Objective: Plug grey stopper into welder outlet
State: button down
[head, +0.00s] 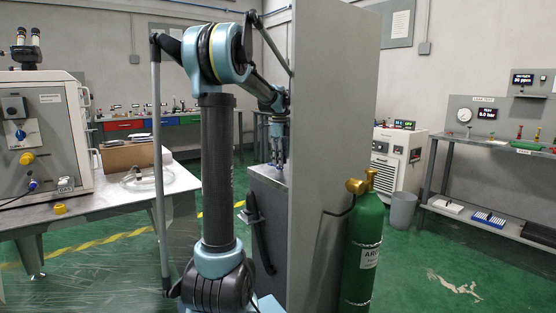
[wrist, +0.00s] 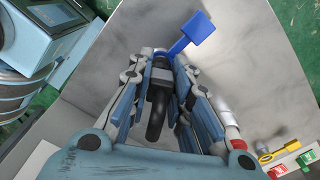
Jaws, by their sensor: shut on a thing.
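My gripper (wrist: 168,75) has its jaws closed around a dark grey and black piece (wrist: 157,105) with a curved black end, seen in the wrist view. I cannot tell for sure that this is the grey stopper. A blue loop with a flat tag (wrist: 198,28) shows at the fingertips. In the head view my gripper (head: 278,158) points down, low over the top of a grey cabinet (head: 270,175). The contact there is too small to make out. I cannot make out the welder outlet in either view.
A tall grey panel (head: 325,130) stands right beside my arm. A green gas cylinder (head: 362,245) stands at its right. A workbench (head: 110,205) with a machine (head: 40,125) is at left.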

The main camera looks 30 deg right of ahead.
jog(key=shift+f, duration=0.95)
dwell(0.6)
jog(key=c, duration=1.4)
grip_release()
jog(key=shift+o, duration=0.6)
jog(key=o, duration=0.3)
jog(key=shift+r, duration=0.15)
jog(key=shift+r, duration=2.9)
